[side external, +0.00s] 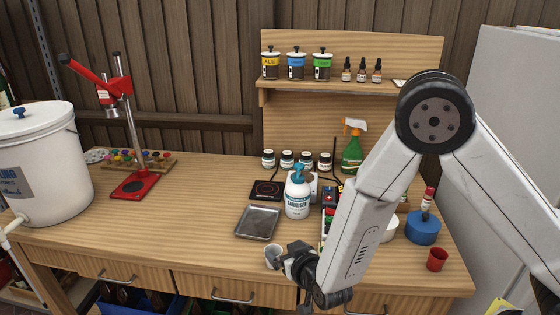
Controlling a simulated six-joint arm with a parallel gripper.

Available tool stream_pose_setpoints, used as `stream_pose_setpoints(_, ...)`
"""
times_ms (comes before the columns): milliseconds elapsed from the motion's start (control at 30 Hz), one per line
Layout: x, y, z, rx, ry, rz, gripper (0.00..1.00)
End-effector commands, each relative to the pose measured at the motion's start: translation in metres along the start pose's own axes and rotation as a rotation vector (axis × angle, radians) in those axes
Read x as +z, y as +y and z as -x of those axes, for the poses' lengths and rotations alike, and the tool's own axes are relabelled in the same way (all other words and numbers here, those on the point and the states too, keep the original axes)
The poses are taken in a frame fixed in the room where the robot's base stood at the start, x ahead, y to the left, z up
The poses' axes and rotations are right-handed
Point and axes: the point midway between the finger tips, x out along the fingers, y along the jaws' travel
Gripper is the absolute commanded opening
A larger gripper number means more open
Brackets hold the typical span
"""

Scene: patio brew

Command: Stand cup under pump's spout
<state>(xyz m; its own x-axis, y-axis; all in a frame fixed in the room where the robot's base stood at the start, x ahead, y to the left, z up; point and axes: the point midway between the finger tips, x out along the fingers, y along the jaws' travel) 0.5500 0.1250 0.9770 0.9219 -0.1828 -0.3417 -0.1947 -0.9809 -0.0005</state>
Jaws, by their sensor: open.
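A white pump bottle (297,199) with a blue pump head (297,174) stands upright on the wooden bench, its label facing the camera. A small pale grey cup (272,257) stands near the bench's front edge, in front of the bottle and a little left of it. My gripper (282,260) is low at the cup's right side, open. I cannot tell whether the fingers are around the cup or only beside it. The cup's right side is partly hidden by the gripper. No cup is under the spout.
A metal tray (257,222) lies between cup and bottle, to the left. A black scale (268,190) is behind it. A red cup (437,259) stands far right. A red bottle capper (134,185) and white bucket (42,165) are left. The bench left of the tray is clear.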

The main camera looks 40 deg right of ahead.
Motion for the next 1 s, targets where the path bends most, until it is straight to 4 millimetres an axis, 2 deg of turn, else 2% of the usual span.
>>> stream_pose_setpoints(333, -0.038, 0.0, 0.014, 0.0, 0.001, -0.002, 1.0)
stream_pose_setpoints(667, -0.028, -0.022, -0.011, -0.096, -0.146, 0.141, 1.0)
stream_pose_setpoints(1000, -0.021, -0.051, -0.041, -0.305, -0.347, 0.423, 1.0)
